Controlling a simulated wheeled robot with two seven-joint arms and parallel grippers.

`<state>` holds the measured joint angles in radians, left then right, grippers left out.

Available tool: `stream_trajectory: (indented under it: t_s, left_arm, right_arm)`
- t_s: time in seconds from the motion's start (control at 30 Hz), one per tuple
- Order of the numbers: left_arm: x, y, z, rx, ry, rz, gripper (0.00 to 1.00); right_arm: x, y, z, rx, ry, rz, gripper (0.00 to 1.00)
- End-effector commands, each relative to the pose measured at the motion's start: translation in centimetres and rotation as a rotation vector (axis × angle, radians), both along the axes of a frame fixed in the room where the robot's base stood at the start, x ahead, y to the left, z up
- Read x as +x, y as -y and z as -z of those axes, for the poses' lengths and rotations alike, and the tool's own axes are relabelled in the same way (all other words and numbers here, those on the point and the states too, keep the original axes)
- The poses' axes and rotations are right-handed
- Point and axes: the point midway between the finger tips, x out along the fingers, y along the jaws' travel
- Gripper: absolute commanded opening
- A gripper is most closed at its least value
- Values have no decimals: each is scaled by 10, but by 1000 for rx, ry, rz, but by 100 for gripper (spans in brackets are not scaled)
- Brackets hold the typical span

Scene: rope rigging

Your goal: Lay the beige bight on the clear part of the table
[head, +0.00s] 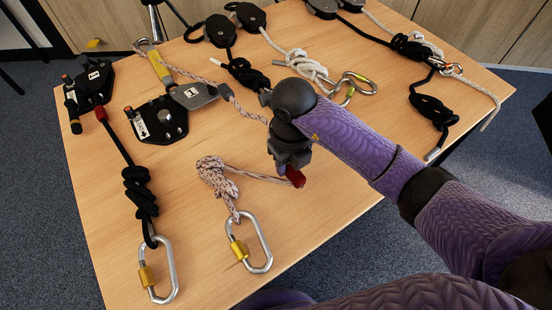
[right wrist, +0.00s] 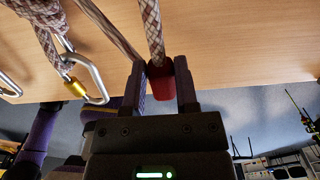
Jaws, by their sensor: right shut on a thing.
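The beige rope, flecked with dark marks, has a bulky knot (head: 213,172) with a steel carabiner (head: 262,245) clipped in its loop, lying at the table's near middle. A strand runs right from the knot to my right gripper (head: 290,172). In the right wrist view, the right gripper (right wrist: 160,88) is shut on the rope's red end (right wrist: 160,82), and a length of beige rope (right wrist: 151,30) leads up from it. Another beige strand (right wrist: 108,28) passes behind the left finger. A similar beige strand (head: 250,113) runs from the upper left and goes behind my wrist. My left gripper is not in view.
Black devices (head: 158,120), a black knotted rope (head: 138,190) with a carabiner (head: 158,270), and pulleys (head: 220,30) with white rope (head: 305,62) cover the left and back of the wooden table (head: 335,205). Bare wood lies around and below my right gripper.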

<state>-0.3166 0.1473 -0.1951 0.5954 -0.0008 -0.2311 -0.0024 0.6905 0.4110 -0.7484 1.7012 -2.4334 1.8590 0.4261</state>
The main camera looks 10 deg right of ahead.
Motion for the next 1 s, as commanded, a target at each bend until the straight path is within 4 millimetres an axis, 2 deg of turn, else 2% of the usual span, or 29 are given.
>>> stream_trajectory:
  t_s: [0.03,0.23,0.57,0.6,0.73,0.77,1.0]
  left_arm:
    - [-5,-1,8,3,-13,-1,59]
    - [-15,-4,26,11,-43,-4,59]
    - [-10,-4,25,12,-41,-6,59]
    - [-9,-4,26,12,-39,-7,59]
    - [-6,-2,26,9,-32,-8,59]
    - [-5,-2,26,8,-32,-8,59]
    - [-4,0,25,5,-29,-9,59]
  right_arm:
    - [-1,0,16,1,-5,1,0]
    - [0,0,57,1,-4,2,0]
    - [0,0,59,-1,1,1,0]
    - [0,0,60,-1,1,0,40]
    - [0,0,59,-1,1,1,67]
    - [0,0,59,-1,1,1,72]
    - [0,0,57,1,2,1,72]
